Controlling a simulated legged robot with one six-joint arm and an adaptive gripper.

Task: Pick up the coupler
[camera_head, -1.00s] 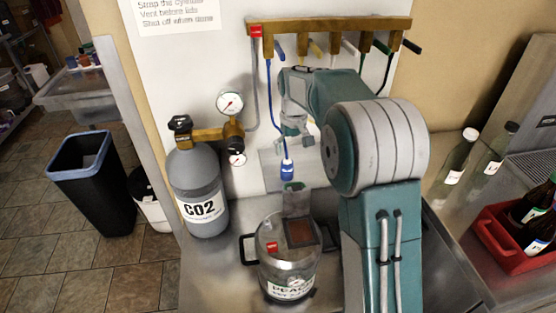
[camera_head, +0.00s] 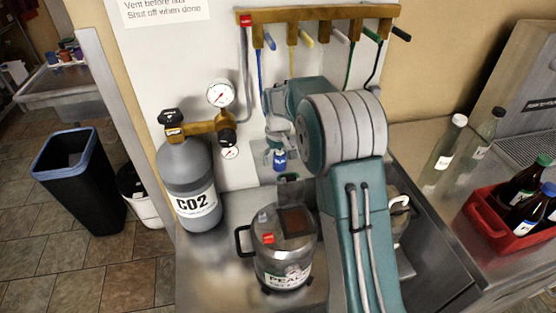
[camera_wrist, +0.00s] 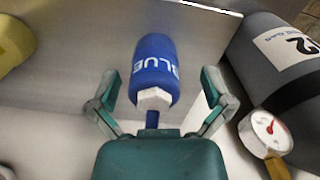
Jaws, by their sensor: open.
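The blue coupler (camera_head: 279,160) hangs at the lower end of the blue hose, in front of the white wall panel. In the wrist view the coupler (camera_wrist: 155,68) shows the word BLUE and a pale hex nut. My gripper (camera_head: 277,146) is at the coupler's upper part in the head view. In the wrist view its two fingers (camera_wrist: 158,88) are spread on either side of the coupler, with a gap on both sides. It is open and holds nothing. My arm hides part of the hose.
The grey CO2 cylinder (camera_head: 190,185) with its gauges (camera_head: 221,94) stands to the left. A steel keg (camera_head: 283,250) stands below, on the metal counter. The brass manifold (camera_head: 320,14) is above. A yellow object (camera_wrist: 14,45) shows left in the wrist view.

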